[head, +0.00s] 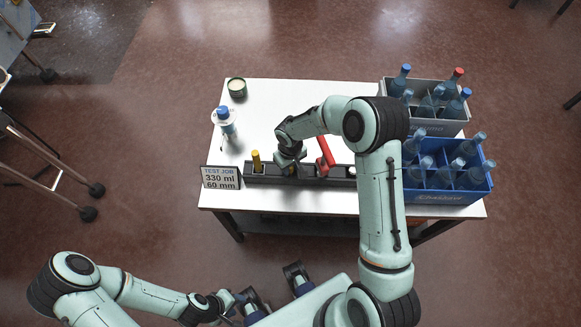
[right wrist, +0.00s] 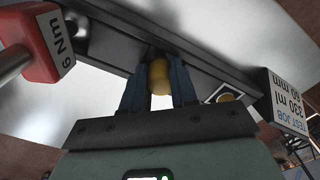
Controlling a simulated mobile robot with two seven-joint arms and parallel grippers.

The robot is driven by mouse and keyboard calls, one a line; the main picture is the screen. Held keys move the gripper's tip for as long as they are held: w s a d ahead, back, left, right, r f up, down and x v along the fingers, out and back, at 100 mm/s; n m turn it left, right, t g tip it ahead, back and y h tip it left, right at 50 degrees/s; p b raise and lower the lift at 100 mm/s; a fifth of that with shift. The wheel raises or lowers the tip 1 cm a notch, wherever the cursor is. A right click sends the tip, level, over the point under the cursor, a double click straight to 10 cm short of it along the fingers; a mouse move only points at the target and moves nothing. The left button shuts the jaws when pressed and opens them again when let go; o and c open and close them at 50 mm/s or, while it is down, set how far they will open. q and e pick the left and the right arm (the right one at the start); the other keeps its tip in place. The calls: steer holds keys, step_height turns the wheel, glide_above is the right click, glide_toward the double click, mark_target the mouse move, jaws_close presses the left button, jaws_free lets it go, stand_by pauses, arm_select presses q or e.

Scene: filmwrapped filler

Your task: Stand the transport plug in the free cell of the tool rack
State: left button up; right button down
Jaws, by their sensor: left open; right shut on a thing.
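The tool rack (head: 322,176) is a long dark block along the table's front edge. My right gripper (head: 291,168) is over its middle, left of a red tool. In the right wrist view its fingers (right wrist: 160,85) are shut on a yellow cylinder, the likely transport plug (right wrist: 160,76). The plug's far end is at the rack (right wrist: 115,35); I cannot tell whether it is inside a cell. Another yellow piece (head: 256,160) stands in the rack's left end and also shows in the wrist view (right wrist: 227,97). My left gripper (head: 236,303) is open, away from the table.
The red tool (head: 325,152), marked 6 Nm, stands in the rack. A sign (head: 221,178) stands at the rack's left end. A bottle (head: 226,125) and green tin (head: 237,88) are behind. Grey (head: 455,127) and blue (head: 447,197) bottle crates fill the right side.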

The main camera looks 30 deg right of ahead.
steer(key=c, duration=0.9)
jaws_free()
steer(key=shift+s+d+f, duration=0.1)
steer(key=shift+s+f, duration=0.15)
steer(key=shift+f, duration=0.2)
steer(key=shift+s+d+f, duration=0.1)
steer(key=shift+s+f, duration=0.1)
steer(key=shift+f, duration=0.25)
arm_select(q)
steer(key=shift+f, duration=0.15)
arm_select(e)
steer(key=shift+a, duration=0.1)
steer(key=shift+r, duration=0.2)
steer(key=r, duration=0.2)
steer(key=w+r+p, duration=0.1)
steer(key=shift+w+r, duration=0.1)
steer(key=shift+r, duration=0.3)
arm_select(q)
steer(key=shift+w+r+p, duration=0.3)
steer(key=shift+r, duration=0.25)
steer(key=shift+w+r+p, duration=0.25)
steer(key=shift+r, duration=0.3)
arm_select(e)
step_height(320, 180, up, 9)
steer(key=shift+a+r, duration=0.1)
steer(key=shift+r, duration=0.1)
